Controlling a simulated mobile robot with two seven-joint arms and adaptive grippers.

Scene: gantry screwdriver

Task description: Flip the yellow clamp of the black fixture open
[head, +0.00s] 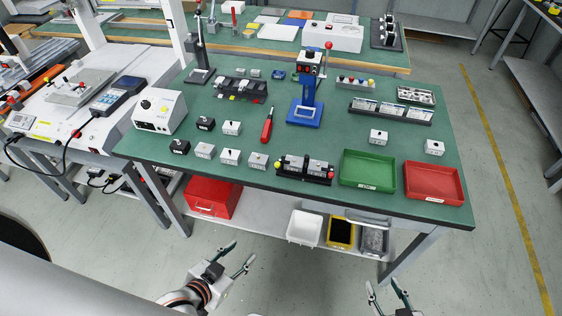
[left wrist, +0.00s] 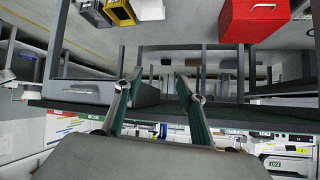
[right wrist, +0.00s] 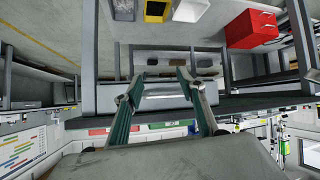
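The black fixture (head: 305,169) lies near the front edge of the green table, left of the green tray. It holds grey parts along its length. A small yellow knob (head: 279,171) shows at its left end, and a red knob shows at its right end. The clamp's exact pose is too small to tell. My left gripper (head: 243,250) is open and empty, in front of and below the table edge. My right gripper (head: 383,285) is open and empty, lower and further right. Both wrist views show spread fingers with nothing between them; the fixture is not visible there.
A green tray (head: 368,170) and a red tray (head: 434,181) stand right of the fixture. A blue press (head: 305,105) stands further back. The table's front edge (head: 290,195) lies between my grippers and the fixture.

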